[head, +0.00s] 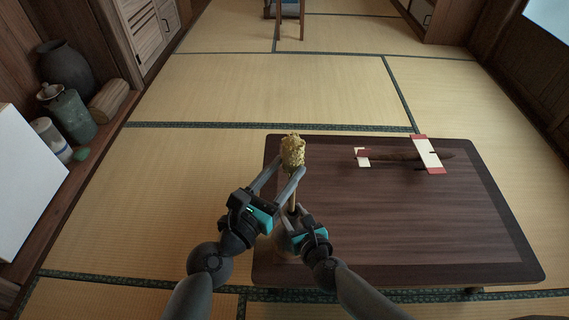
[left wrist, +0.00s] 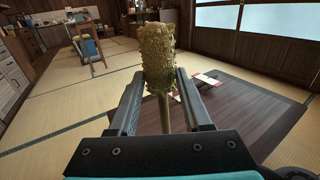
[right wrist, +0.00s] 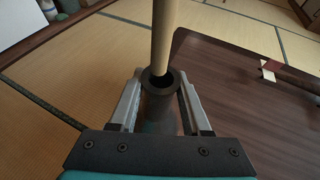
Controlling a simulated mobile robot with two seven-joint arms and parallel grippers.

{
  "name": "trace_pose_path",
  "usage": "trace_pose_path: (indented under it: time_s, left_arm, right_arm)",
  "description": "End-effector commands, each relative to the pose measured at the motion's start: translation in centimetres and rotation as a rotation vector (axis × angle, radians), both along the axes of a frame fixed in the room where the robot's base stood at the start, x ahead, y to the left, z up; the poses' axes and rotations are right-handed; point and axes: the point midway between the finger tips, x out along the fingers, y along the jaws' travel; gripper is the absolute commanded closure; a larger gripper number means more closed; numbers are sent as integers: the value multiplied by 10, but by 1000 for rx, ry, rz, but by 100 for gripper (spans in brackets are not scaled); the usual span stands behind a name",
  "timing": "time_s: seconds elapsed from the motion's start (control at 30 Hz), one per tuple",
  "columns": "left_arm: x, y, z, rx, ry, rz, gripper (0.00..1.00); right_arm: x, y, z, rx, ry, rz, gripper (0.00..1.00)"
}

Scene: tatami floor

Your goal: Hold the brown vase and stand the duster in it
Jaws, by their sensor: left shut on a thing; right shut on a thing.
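The duster (head: 293,151) has a fluffy yellow head on a pale stick and is upright, head up. My left gripper (head: 288,172) is shut on it just below the head; the head also shows between the fingers in the left wrist view (left wrist: 158,55). My right gripper (right wrist: 157,92) is shut on the brown vase (right wrist: 158,108), a dark narrow-necked one with a round open mouth. In the right wrist view the stick (right wrist: 163,35) comes down to the mouth; its lower end overlaps the dark opening. I cannot tell how deep it reaches. In the head view the vase is mostly hidden by my right gripper (head: 291,218).
The low dark table (head: 400,225) lies under and right of my grippers, its middle bare. A brown stick-like object (head: 395,156) rests on a red-and-white stand (head: 428,155) at the back. Jars and a dark pot (head: 67,68) stand along the left wall.

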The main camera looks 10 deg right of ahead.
Motion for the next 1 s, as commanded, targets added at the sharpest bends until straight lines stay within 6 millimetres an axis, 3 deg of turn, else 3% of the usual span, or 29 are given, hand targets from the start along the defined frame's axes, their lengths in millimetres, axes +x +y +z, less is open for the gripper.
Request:
trace_pose_path:
  time_s: [1.0]
  left_arm:
    - [0, 0, -61, 2, -2, -1, 100]
  right_arm:
    - [0, -1, -1, -3, 2, -2, 100]
